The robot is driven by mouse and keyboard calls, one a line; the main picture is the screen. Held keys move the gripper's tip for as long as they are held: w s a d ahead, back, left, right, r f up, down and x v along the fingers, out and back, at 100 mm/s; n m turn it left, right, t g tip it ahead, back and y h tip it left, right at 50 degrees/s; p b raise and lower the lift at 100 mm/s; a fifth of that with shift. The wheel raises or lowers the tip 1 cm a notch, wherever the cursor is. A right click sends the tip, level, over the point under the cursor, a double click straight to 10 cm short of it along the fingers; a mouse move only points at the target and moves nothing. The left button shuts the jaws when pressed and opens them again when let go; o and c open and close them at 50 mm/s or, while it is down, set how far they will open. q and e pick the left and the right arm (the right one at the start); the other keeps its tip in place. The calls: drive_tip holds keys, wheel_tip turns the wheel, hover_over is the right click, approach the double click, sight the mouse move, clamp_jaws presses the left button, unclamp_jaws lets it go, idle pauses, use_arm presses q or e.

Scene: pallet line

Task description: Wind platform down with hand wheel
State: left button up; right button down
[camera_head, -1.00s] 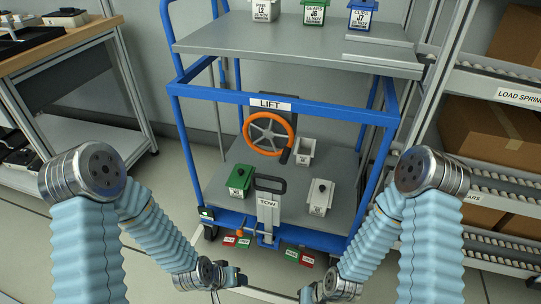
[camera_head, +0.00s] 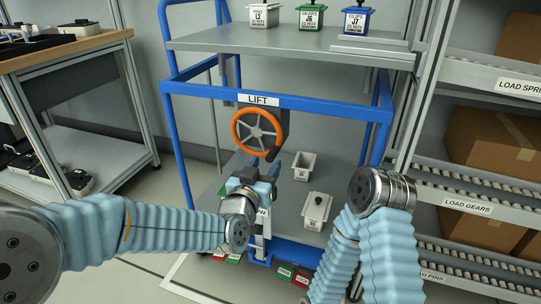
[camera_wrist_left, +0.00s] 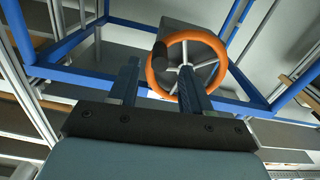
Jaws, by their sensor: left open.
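The orange hand wheel (camera_head: 259,132) stands upright under the LIFT label (camera_head: 259,100) on the blue-framed cart. Its dark handle knob (camera_head: 274,154) is at the wheel's lower right in the head view. The grey upper platform (camera_head: 290,46) carries several small bins. My left gripper (camera_head: 262,172) is just below and in front of the wheel. In the left wrist view its two fingers (camera_wrist_left: 158,88) are apart and empty, and the knob (camera_wrist_left: 159,55) shows beyond the gap between them. The wheel (camera_wrist_left: 205,58) lies behind the right finger. My right gripper is out of sight.
A roller rack with cardboard boxes (camera_head: 490,150) is close on the right. A wooden-topped workbench (camera_head: 75,45) is on the left.

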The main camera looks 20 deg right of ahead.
use_arm(q)
drive_tip(key=x, duration=0.5)
drive_tip(key=shift+w+d, duration=0.15)
clamp_jaws()
